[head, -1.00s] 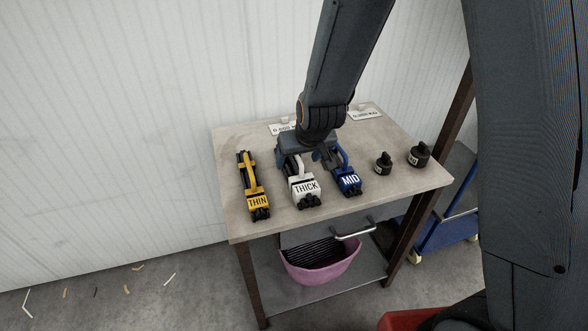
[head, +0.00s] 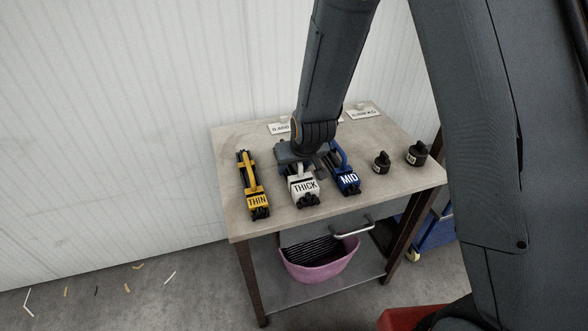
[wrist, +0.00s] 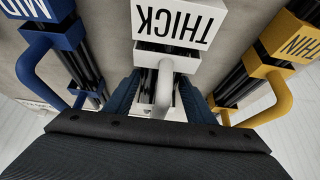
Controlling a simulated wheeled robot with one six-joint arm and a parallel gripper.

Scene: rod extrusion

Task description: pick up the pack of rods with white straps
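The pack of rods with white straps (head: 304,188) lies on the table, labelled THICK, between the yellow and blue packs. In the wrist view the white pack (wrist: 180,20) is upper centre, its white handle (wrist: 164,88) pointing toward me. My gripper (wrist: 160,92) has its two blue fingers apart, one on each side of the white handle, with gaps visible between. In the head view my gripper (head: 301,163) is low over the rear of the white pack and hides its handle and back end.
The yellow THIN pack (head: 253,186) lies left and the blue MID pack (head: 345,174) lies close on the right. Two black weights (head: 416,154) stand at the table's right. A pink basket (head: 319,262) sits on the shelf below. The table (head: 232,215) front left is bare.

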